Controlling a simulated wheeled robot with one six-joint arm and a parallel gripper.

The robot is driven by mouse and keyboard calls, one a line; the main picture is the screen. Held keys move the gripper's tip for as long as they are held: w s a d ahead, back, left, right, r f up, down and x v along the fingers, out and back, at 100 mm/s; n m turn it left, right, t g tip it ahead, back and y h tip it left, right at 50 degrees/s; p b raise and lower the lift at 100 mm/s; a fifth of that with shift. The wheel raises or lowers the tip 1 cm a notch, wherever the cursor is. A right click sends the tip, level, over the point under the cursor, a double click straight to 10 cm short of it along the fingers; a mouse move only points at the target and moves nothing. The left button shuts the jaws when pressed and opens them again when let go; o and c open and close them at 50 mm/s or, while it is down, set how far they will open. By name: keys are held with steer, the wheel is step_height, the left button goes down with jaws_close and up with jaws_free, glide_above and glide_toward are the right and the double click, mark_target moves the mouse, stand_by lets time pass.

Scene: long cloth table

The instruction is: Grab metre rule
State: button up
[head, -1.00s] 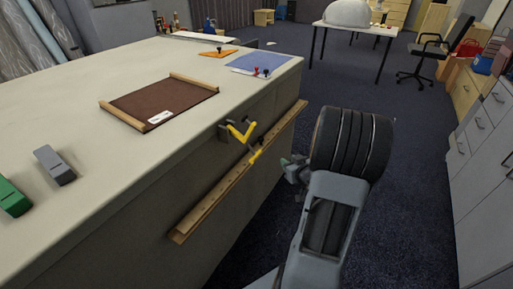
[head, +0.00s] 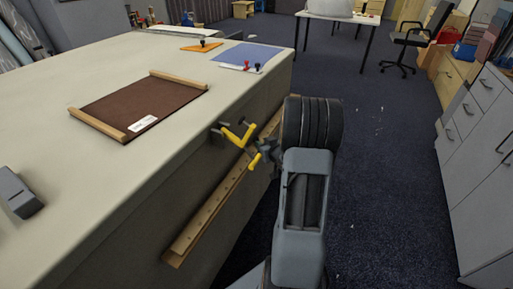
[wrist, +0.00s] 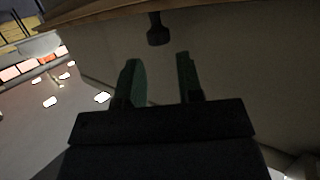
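A long wooden strip (head: 207,220), which looks like the metre rule, runs along the table's side below the top edge. Small dark marks dot its face. My gripper (head: 265,152) is beside the strip's middle, just right of the yellow handle; contact cannot be told. My arm hides part of the strip's far half. In the wrist view my gripper (wrist: 160,78) has its two fingers apart with nothing between them. A dark knob (wrist: 158,30) is ahead of the fingers.
The pale table (head: 130,175) carries a brown board (head: 140,105) with wooden end bars, a grey block (head: 18,192), and orange (head: 198,46) and blue (head: 248,54) sheets. Grey drawers (head: 485,130) stand on the right. Carpet between is open.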

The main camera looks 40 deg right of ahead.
steer(key=b+x, duration=0.1)
steer(key=x, duration=0.3)
steer(key=shift+w+d+f, duration=0.1)
steer(key=shift+w+f, duration=0.05)
steer(key=shift+f, duration=0.1)
steer(key=shift+w+d, duration=0.1)
steer(key=shift+w, duration=0.4)
jaws_close()
